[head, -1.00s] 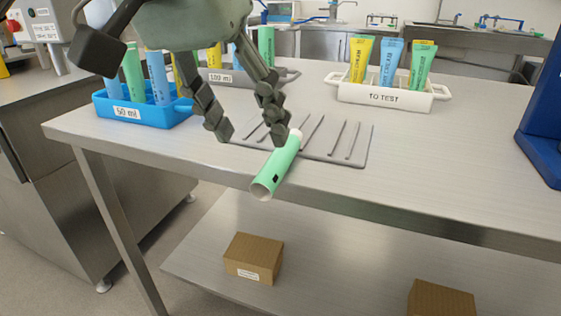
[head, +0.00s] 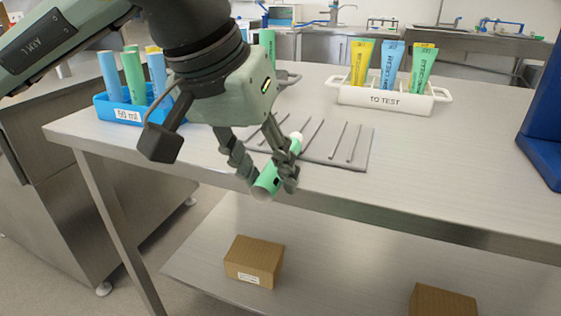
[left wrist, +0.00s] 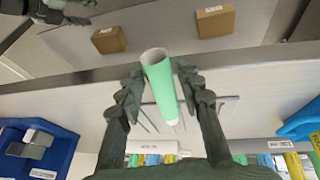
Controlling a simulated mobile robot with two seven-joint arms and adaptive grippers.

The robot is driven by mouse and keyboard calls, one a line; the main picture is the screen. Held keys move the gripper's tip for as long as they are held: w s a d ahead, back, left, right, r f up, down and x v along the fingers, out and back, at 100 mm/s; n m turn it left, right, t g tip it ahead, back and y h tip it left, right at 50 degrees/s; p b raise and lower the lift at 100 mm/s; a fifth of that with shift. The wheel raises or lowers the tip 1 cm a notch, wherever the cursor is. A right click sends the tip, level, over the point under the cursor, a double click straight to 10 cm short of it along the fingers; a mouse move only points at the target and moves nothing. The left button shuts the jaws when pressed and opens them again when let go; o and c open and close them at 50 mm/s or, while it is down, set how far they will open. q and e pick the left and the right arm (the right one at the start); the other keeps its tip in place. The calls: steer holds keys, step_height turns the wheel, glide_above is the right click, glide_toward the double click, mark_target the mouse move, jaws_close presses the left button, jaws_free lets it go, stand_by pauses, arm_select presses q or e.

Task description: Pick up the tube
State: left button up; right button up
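My left gripper (head: 263,180) is lowered over the tube, one finger on each side. In the left wrist view the fingers (left wrist: 158,80) stand apart, with narrow gaps beside the tube. Dark jointed parts at the top left of that view look like my right gripper (left wrist: 65,10), cut off and unclear.
The grey grooved rack (head: 345,150) lies on the steel table. A white "TO TEST" tray (head: 385,98) holds several filled tubes behind it. A blue "50 ml" rack (head: 103,105) stands at left. A blue object (head: 541,150) is at far right. Table right of the rack is clear.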

arm_select(q)
steer(key=c, duration=0.4)
